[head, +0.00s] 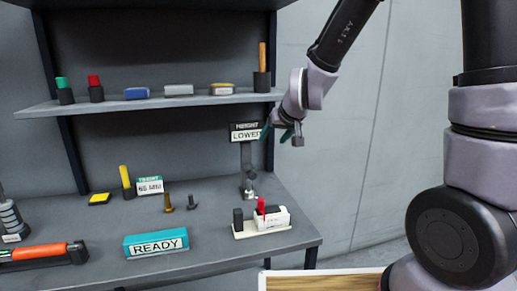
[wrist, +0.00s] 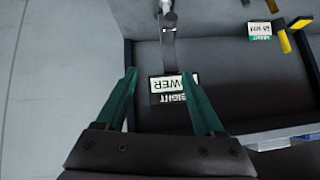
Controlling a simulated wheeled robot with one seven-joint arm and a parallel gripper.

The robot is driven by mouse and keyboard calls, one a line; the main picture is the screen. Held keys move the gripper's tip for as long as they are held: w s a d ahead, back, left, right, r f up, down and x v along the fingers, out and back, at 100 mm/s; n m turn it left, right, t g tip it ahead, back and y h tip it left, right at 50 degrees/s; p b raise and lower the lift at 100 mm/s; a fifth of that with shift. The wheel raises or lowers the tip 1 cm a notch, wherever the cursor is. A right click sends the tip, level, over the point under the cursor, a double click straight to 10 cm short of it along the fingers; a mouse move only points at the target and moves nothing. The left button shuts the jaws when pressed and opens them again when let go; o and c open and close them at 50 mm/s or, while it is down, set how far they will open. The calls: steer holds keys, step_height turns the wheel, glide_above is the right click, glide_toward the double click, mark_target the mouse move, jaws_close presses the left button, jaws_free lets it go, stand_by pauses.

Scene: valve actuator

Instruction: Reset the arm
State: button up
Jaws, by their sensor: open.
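My gripper (head: 281,132) is raised at the right end of the shelving, in front of the wall and below the upper shelf's right end. In the wrist view its two green fingers (wrist: 165,100) are spread apart with nothing held between them. A sign reading "HEIGHT LOWER" (head: 245,131) stands on a grey post just left of the gripper in the head view. In the wrist view the sign (wrist: 172,88) appears upside down, beyond and between the fingertips.
The lower bench holds a teal READY box (head: 156,243), a white block with a red piece (head: 268,217), a yellow-handled item (head: 127,180) and an orange-handled tool (head: 40,252). The upper shelf (head: 200,101) carries several small items. The wall side on the right is clear.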

steer(key=s+d+r+m+g+h, duration=0.1)
steer(key=s+d+r+m, duration=0.5)
steer(key=s+d+r, duration=1)
steer(key=s+d, duration=0.2)
steer(key=d, duration=0.2)
steer(key=shift+s, duration=0.35)
